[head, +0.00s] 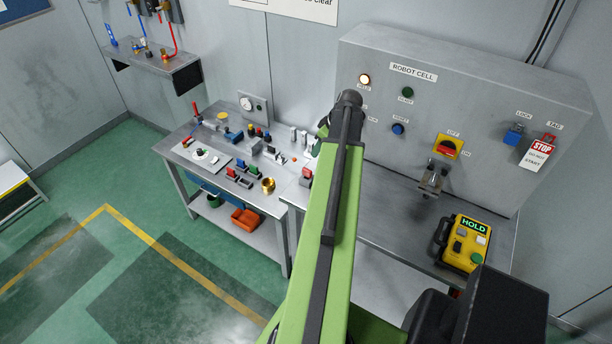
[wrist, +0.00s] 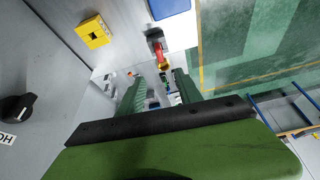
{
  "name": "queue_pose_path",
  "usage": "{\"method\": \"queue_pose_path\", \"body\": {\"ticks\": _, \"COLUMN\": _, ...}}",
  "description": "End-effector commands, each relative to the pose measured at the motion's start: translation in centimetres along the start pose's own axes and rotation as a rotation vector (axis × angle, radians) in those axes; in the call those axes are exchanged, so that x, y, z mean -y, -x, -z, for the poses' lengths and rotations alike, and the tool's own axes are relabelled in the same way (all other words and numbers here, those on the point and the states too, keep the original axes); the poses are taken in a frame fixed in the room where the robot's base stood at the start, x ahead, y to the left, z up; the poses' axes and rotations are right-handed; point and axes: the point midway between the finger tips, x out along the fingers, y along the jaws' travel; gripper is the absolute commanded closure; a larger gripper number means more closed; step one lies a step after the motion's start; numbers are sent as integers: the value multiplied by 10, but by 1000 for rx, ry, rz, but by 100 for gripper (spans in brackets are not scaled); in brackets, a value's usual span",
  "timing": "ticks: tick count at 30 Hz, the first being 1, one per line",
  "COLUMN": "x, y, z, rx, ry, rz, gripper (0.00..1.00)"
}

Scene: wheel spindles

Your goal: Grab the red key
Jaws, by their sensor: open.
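In the wrist view a small red piece (wrist: 162,60) with a dark block at its top end shows just beyond my fingers. It may be the red key, but its shape is too small to be sure. My gripper (wrist: 158,88) is open, with one green finger on each side and no object clearly held between them. The red piece lies ahead of the gap between the fingertips; I cannot tell the distance. In the head view my arm hides most of the gripper. A small red item (head: 307,173) shows on the bench just left of my arm; I cannot tell if it is the same piece.
The left bench (head: 178,150) carries several small blocks, a brass cup (head: 268,185) and a white dial plate. A grey panel (head: 480,90) with lamps and switches stands behind the right bench. A yellow HOLD box (head: 463,245) sits there.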

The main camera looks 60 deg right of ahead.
Motion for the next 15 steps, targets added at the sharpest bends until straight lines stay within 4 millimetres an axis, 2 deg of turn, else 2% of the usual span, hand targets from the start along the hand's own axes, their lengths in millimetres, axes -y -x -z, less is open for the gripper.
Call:
{"method": "queue_pose_path", "body": {"ticks": 1, "x": 0, "y": -16, "z": -3, "rx": 0, "ry": 1, "rz": 0, "gripper": 58}}
{"method": "queue_pose_path", "body": {"ticks": 6, "x": 0, "y": -56, "z": -5, "rx": 1, "ry": 0, "rz": 1, "gripper": 58}}
{"method": "queue_pose_path", "body": {"ticks": 12, "x": 0, "y": -100, "z": -5, "rx": 1, "ry": 0, "rz": 0, "gripper": 58}}
{"method": "queue_pose_path", "body": {"ticks": 15, "x": 0, "y": -113, "z": -4, "rx": 1, "ry": -1, "rz": 0, "gripper": 58}}
